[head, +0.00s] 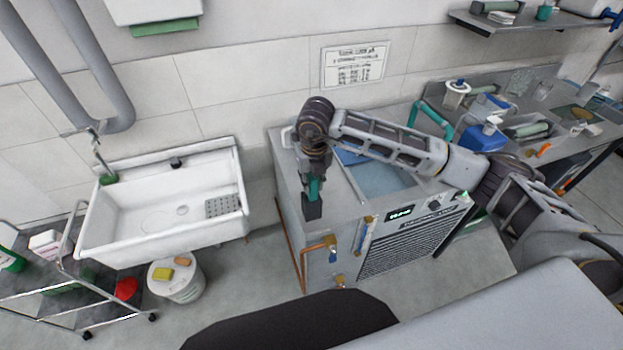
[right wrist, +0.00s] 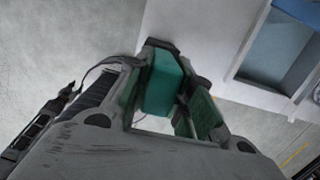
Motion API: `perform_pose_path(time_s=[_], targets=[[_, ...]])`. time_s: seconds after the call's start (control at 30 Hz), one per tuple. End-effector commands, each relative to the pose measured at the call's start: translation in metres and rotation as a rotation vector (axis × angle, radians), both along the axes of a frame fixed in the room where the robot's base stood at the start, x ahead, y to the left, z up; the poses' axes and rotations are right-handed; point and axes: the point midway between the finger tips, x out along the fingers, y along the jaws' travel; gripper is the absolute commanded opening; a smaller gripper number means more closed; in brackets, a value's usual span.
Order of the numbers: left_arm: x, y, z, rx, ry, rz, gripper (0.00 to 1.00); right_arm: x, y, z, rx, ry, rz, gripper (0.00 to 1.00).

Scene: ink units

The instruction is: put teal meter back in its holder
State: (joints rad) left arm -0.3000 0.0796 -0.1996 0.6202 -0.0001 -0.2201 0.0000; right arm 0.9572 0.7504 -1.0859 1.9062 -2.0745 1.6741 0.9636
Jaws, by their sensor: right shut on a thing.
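My right gripper (head: 315,178) points down over the left front part of the grey machine's top. It is shut on the teal meter (right wrist: 163,84), which sits upright between the green-lined fingers in the right wrist view. In the head view only a narrow teal strip of the meter (head: 313,188) shows below the gripper. A dark block (head: 312,209) is at the meter's lower end. It also shows in the right wrist view (right wrist: 160,44). I cannot tell whether this block is part of the meter or its holder. My left gripper is not in view.
The grey machine (head: 325,262) has an open water basin (head: 382,180) right of the gripper, and copper pipes and valves in front. A white sink (head: 150,243) stands left. A cluttered bench (head: 560,150) is at right. Floor shows between sink and machine.

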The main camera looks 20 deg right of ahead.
Motion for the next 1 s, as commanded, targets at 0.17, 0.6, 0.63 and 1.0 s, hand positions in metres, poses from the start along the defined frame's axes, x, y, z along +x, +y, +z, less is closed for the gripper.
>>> perform_pose_path(time_s=[0.17,0.6,0.63,1.0], targets=[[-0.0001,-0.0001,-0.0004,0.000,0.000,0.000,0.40,0.0002,0.0000,0.0001,0.000,-0.001,0.000,0.00],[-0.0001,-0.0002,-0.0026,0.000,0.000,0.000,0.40,0.0001,0.0001,-0.0018,0.000,0.000,-0.001,0.44],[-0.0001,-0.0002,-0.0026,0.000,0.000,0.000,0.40,0.0001,0.0001,-0.0018,0.001,0.000,-0.001,0.44],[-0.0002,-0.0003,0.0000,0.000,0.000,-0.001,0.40,0.0001,0.0001,0.0006,0.001,0.000,0.000,0.44]])
